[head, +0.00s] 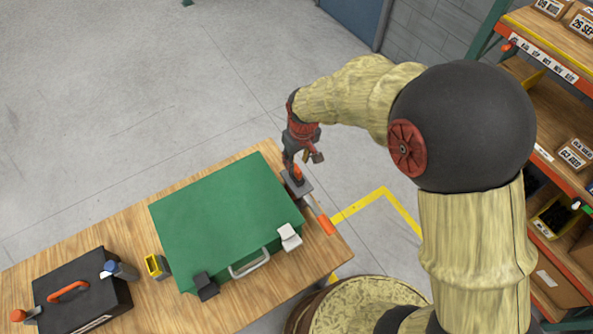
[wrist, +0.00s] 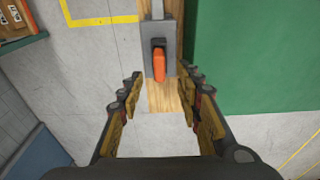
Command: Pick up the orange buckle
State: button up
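The orange buckle (wrist: 159,66) shows in the wrist view, set in a grey block (wrist: 160,27) on a narrow strip of wooden table. In the head view the buckle (head: 297,172) is a small orange patch on the dark grey block (head: 298,186) beside the green case (head: 225,220). My gripper (wrist: 159,85) is open, its two fingers left and right of the buckle with gaps on both sides. In the head view my gripper (head: 289,165) is just above the block, partly overlapping it. Contact with the buckle is not visible.
An orange-handled tool (head: 325,222) lies by the table's right edge. A white block (head: 289,237), a black block (head: 205,286) and a yellow piece (head: 157,266) stand around the case. A black toolbox (head: 83,290) is at left. Shelves (head: 560,130) stand at right.

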aim_at(297, 167)
jog(key=shift+w+a+f, duration=0.1)
jog(key=shift+w+f, duration=0.05)
jog(key=shift+f, duration=1.25)
jog(key=shift+w+a+f, duration=0.1)
jog(key=shift+w+f, duration=0.05)
jog(key=shift+f, duration=1.2)
jog(key=c, duration=0.3)
grip_shut()
